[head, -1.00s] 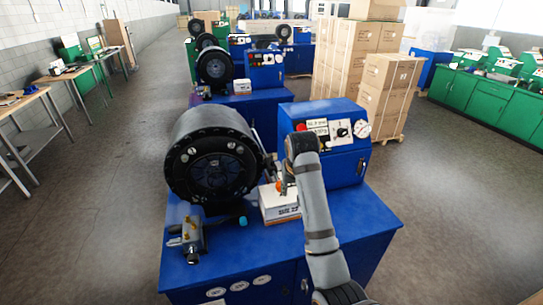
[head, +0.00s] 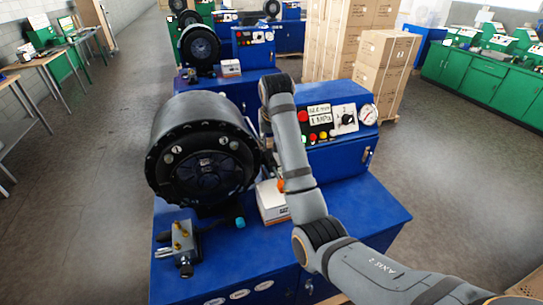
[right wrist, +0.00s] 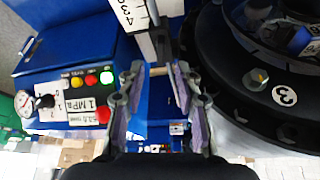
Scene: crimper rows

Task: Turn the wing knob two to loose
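The black round crimper head (head: 205,160) stands on the blue machine, with small bolts on its face. In the right wrist view a brass bolt (right wrist: 255,78) sits beside a round "3" label on the black ring. I cannot tell which part is wing knob two. A black knob (head: 347,118) on a white plate is on the blue control box; it also shows in the right wrist view (right wrist: 45,101). My right gripper (right wrist: 160,70) is open, its fingers apart, with a grey post and white scale ahead between them. In the head view my arm hides it. My left gripper is out of view.
A white box (head: 271,203) and a valve block with brass fittings (head: 182,240) stand on the blue machine top (head: 350,205). The control box (head: 330,155) stands right of the crimper head. Cartons (head: 385,70) are stacked behind.

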